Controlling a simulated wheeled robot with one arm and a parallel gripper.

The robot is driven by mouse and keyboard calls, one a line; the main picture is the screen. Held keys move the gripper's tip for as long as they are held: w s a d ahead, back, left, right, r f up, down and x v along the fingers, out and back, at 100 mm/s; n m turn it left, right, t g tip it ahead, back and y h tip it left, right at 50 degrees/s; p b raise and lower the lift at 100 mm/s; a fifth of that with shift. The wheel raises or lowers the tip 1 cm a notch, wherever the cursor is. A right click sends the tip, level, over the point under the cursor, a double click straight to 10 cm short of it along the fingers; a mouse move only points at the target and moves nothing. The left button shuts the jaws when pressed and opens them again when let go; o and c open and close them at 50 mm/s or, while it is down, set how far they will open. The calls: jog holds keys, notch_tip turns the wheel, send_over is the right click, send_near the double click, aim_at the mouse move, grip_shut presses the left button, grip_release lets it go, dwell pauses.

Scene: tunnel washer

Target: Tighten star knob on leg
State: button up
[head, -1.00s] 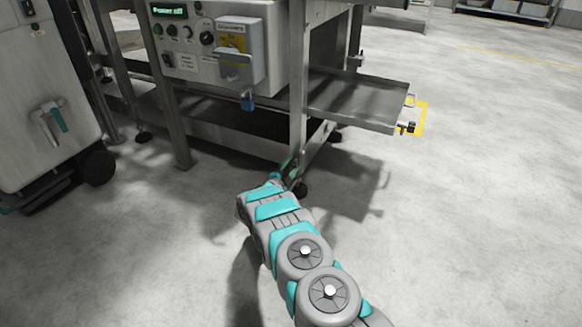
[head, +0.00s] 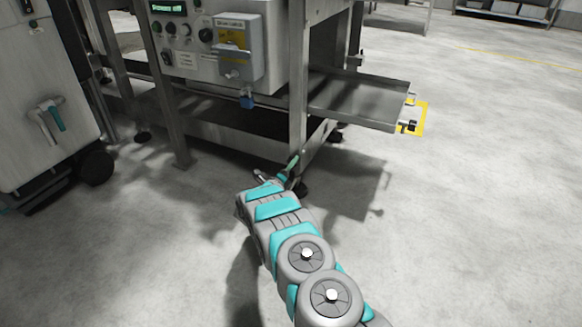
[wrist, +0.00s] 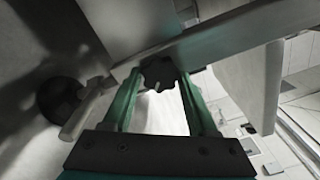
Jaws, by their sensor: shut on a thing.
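The dark, lobed star knob (wrist: 158,71) sits between the tips of my gripper's two teal fingers in the wrist view, against the steel frame of the leg. My gripper (wrist: 158,84) is shut on the knob. In the head view my gripper (head: 290,172) is low at the foot of the machine's front corner leg (head: 299,95). The knob is hidden there behind my gripper and wrist.
A round black foot (wrist: 60,100) shows beside the leg in the wrist view. A control panel (head: 190,45) and a steel tray (head: 360,98) are above. A grey cabinet (head: 45,90) on casters stands left. The floor at right is clear.

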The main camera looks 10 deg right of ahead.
jog(key=shift+f+m, duration=0.2)
jog(key=shift+m, duration=4.6)
jog(key=o, duration=1.4)
